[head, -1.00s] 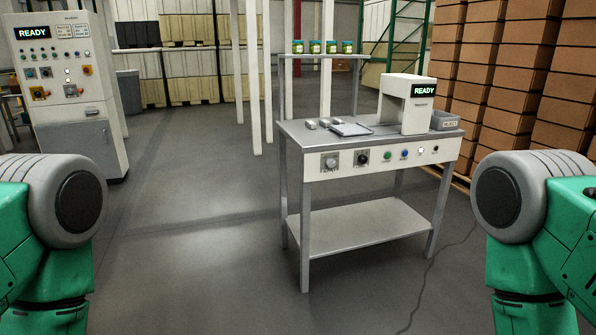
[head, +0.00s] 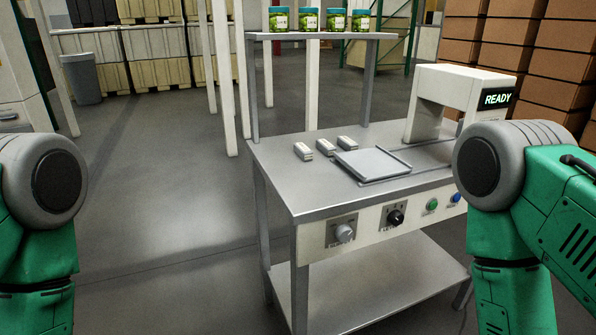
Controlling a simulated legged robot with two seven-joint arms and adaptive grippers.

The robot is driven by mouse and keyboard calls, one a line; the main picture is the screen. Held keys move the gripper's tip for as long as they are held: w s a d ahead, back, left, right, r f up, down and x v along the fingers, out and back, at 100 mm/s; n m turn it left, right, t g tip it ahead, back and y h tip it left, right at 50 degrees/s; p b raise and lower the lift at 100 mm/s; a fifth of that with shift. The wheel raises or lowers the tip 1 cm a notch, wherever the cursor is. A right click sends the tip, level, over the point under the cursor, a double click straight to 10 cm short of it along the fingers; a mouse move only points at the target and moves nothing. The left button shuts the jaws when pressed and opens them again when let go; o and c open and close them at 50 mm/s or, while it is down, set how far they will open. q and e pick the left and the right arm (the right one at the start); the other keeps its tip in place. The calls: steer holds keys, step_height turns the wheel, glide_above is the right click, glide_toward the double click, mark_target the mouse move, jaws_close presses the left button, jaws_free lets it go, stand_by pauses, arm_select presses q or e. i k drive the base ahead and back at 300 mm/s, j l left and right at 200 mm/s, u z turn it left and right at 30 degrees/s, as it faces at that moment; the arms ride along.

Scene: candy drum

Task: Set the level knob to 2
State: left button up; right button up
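The bench (head: 280,180) stands ahead, right of centre, with a pale front panel (head: 375,228). The panel carries a grey knob (head: 345,233) at the left and a black knob (head: 395,217) to its right, each on a dark plate. The plates' lettering is too small to read, so I cannot tell which is the level knob or where either points. A green button (head: 432,204) and a blue button (head: 456,197) sit further right. My two arms show at the left and right edges. Neither gripper is in view.
On the bench lie a grey tray (head: 372,164) and several small pale blocks (head: 326,147). A white machine with a READY display (head: 495,98) stands at the bench's right. Green-lidded jars (head: 308,20) stand on the raised shelf. Floor left of the bench is clear.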

mark_target(396, 218)
steer(key=i+j+z, duration=0.2)
steer(key=i, duration=0.35)
steer(key=i+z, duration=0.2)
steer(key=i, duration=0.35)
